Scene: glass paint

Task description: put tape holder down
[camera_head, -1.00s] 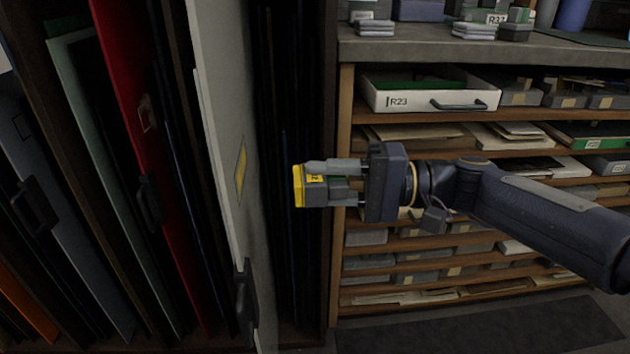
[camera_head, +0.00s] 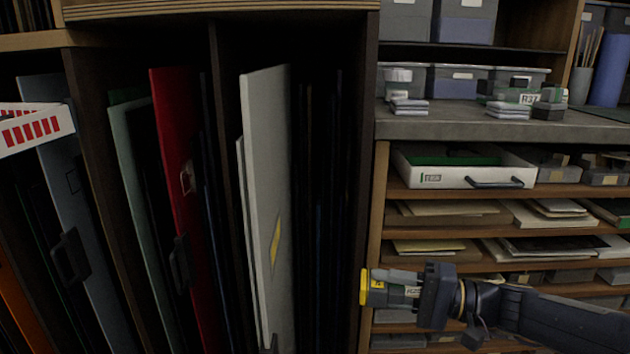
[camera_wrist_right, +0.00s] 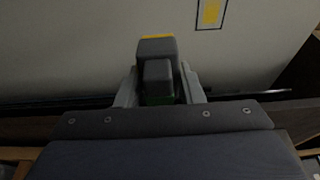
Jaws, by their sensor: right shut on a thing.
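My right gripper (camera_head: 395,282) is shut on the tape holder (camera_head: 366,286), a small grey block with a yellow end and a label. It holds it in the air in front of the shelving, just right of the upright panel rack. In the right wrist view the tape holder (camera_wrist_right: 157,66) sits between the two fingers of my right gripper (camera_wrist_right: 160,88), with a yellow strip at its far edge and a green part near its base. My left gripper is not in view.
A grey counter (camera_head: 450,122) with small boxes and stacked pads lies above the shelves at right. A white drawer tray (camera_head: 455,177) sits below it. Tall panels, one red (camera_head: 180,200) and one pale grey (camera_head: 265,190), stand in the rack at left.

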